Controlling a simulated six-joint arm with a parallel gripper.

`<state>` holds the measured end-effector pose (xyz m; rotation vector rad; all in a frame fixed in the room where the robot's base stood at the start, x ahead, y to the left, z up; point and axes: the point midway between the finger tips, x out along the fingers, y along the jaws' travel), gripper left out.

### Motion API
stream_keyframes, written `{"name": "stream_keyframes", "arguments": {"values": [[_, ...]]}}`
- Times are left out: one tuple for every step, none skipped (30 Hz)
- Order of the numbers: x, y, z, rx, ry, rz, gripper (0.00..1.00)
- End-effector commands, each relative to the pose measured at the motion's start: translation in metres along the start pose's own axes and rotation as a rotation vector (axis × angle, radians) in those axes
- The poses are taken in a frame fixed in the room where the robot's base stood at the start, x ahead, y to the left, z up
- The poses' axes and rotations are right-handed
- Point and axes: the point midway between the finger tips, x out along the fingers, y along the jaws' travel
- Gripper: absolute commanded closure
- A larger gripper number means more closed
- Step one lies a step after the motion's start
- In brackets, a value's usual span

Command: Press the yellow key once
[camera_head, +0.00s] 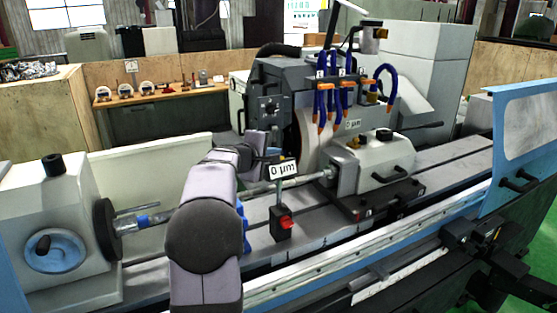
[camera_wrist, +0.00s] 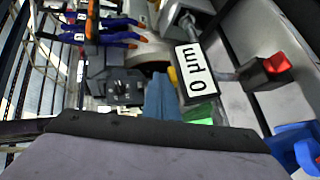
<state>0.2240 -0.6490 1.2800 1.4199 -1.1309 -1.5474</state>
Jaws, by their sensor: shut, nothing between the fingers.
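A small yellow patch (camera_wrist: 172,75), likely the yellow key, shows in the wrist view at the left edge of the white "0 µm" sign (camera_wrist: 196,72). Most of it is hidden. A green patch (camera_wrist: 199,121) shows below the sign. My gripper (camera_wrist: 160,88) appears as a blue-grey shape beside the sign and close to the yellow patch. It is shut and empty. I cannot tell whether it touches the key.
A red button on a dark box (camera_head: 285,222) stands below the sign, and red also shows at the right in the wrist view (camera_wrist: 277,65). Blue coolant hoses (camera_head: 322,105) hang behind. The workhead (camera_head: 62,215) is at left, the tailstock (camera_head: 372,160) at right.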

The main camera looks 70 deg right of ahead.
Motion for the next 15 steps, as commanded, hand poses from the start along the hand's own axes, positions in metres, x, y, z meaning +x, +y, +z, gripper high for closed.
{"name": "stream_keyframes", "arguments": {"values": [[0.000,0.000,0.000,0.000,-0.001,-0.001,1.00],[0.000,0.000,0.000,0.000,-0.001,-0.001,1.00],[0.000,0.001,0.000,0.000,-0.001,-0.001,1.00],[0.000,0.002,0.000,0.000,-0.001,-0.001,1.00],[0.000,0.003,0.000,0.000,-0.001,-0.001,1.00],[-0.001,0.005,-0.001,0.000,-0.001,-0.001,1.00],[-0.001,0.007,-0.001,0.000,-0.001,-0.001,1.00],[-0.001,0.009,-0.002,0.000,-0.001,0.000,1.00],[-0.002,0.012,-0.003,0.000,0.000,0.000,1.00],[-0.002,0.015,-0.003,-0.001,0.000,0.001,1.00],[-0.003,0.017,-0.004,-0.001,0.000,0.000,1.00],[-0.003,0.019,-0.005,-0.001,-0.001,0.000,1.00],[-0.003,0.021,-0.006,0.000,-0.001,0.000,1.00],[-0.003,0.023,-0.006,0.000,-0.001,-0.001,1.00],[-0.004,0.026,-0.007,0.000,-0.001,-0.001,1.00]]}}
